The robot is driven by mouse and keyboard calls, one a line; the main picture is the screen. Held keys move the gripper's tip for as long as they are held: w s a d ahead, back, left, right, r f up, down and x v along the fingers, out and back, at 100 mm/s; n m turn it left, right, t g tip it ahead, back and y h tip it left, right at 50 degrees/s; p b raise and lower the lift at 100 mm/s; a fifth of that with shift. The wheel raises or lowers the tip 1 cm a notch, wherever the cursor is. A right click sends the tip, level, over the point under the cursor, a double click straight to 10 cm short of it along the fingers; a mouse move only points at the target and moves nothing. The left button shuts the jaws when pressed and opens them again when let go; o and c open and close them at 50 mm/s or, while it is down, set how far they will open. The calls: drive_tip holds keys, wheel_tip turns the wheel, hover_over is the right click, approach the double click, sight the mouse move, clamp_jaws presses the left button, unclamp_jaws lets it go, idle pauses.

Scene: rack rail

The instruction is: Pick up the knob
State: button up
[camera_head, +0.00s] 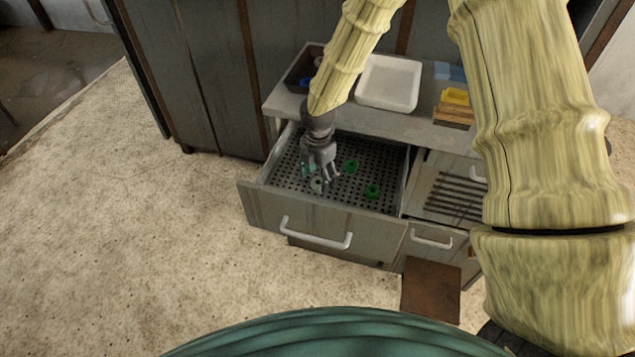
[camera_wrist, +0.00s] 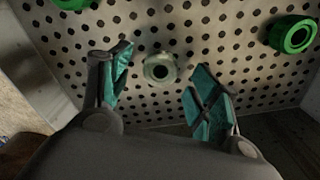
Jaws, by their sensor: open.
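A small pale grey-green round piece with a dark centre, which looks like the knob (camera_wrist: 160,68), sits on the perforated floor of the open drawer. It also shows in the head view (camera_head: 316,186), close by my fingers. My gripper (camera_head: 321,174) reaches down into the drawer. In the wrist view my gripper (camera_wrist: 160,85) is open, with its teal pads apart on either side of the knob's line. Nothing is held, and I see no contact with the knob.
Two green round pieces (camera_head: 352,166) (camera_head: 372,191) lie to the right in the drawer (camera_head: 290,210); one shows at the wrist view's upper right (camera_wrist: 293,36). Drawer walls enclose the space. On the counter behind stand a white tray (camera_head: 388,82), a dark bin and a yellow item (camera_head: 456,96).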

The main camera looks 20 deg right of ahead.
drive_tip(key=shift+f, duration=1.05)
drive_tip(key=c, duration=1.1)
drive_tip(key=shift+c, duration=0.2)
